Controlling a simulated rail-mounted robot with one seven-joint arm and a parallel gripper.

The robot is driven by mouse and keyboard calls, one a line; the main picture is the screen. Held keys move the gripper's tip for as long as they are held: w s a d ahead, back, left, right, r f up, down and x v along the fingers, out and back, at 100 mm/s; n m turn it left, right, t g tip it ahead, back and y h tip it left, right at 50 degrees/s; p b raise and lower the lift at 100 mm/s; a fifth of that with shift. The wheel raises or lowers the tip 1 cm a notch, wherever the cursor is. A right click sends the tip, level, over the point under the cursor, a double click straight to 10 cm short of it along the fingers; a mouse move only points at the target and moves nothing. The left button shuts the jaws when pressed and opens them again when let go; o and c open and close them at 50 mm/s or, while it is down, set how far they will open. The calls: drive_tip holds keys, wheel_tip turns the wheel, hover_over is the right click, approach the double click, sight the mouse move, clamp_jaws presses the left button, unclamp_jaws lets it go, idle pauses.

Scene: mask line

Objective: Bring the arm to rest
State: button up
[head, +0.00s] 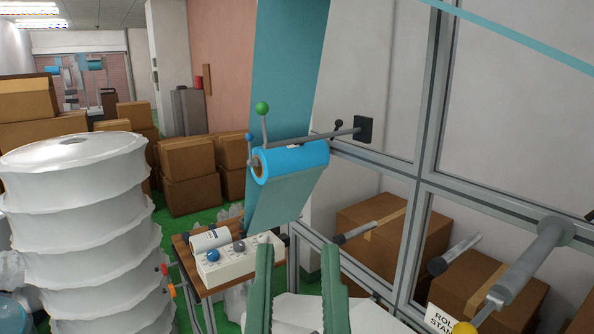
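My gripper (298,285) is at the bottom middle of the head view, with two green fingers pointing up and apart. No object shows between the fingers, only a white surface and part of the frame behind them. The rest of my arm is out of view or cannot be made out.
A blue roll (291,162) on a rod with a green knob (262,108) carries a teal web. A small table (183,250) holds a white control box (240,260) with knobs. White stacked reels (85,235) stand left. A metal frame (418,185) and rods stand right; boxes (190,160) lie behind.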

wheel_tip(320, 180, up, 28)
drive_tip(key=p, duration=2.4)
drive_tip(key=shift+a+r, duration=0.15)
drive_tip(key=shift+r, duration=0.1)
